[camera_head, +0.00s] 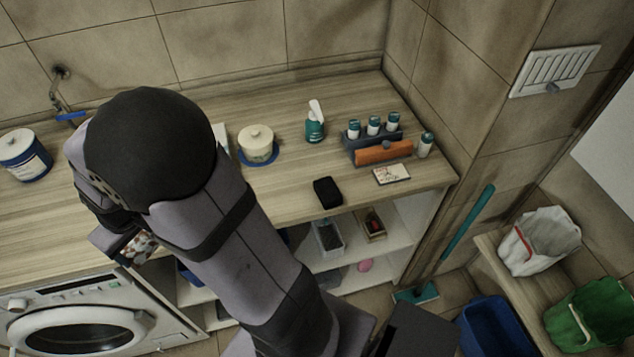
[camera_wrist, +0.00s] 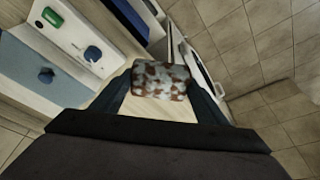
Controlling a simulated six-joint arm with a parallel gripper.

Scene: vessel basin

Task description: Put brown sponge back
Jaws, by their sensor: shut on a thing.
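My gripper (camera_wrist: 160,92) is shut on a mottled brown and pale block, the brown sponge (camera_wrist: 160,80), which sits between the two dark fingers in the wrist view. In the head view the sponge (camera_head: 138,246) shows only partly, beside my arm, above the counter's front edge near the washing machine. Most of my gripper is hidden there behind the arm. I cannot tell from these frames which spot is the sponge's own place.
The wooden counter (camera_head: 290,100) carries a lidded pot (camera_head: 257,143), a spray bottle (camera_head: 315,122), a rack of bottles (camera_head: 372,138), a black block (camera_head: 327,192) and a card (camera_head: 391,174). Open shelves with bins lie below. A washing machine (camera_head: 85,320) stands front left.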

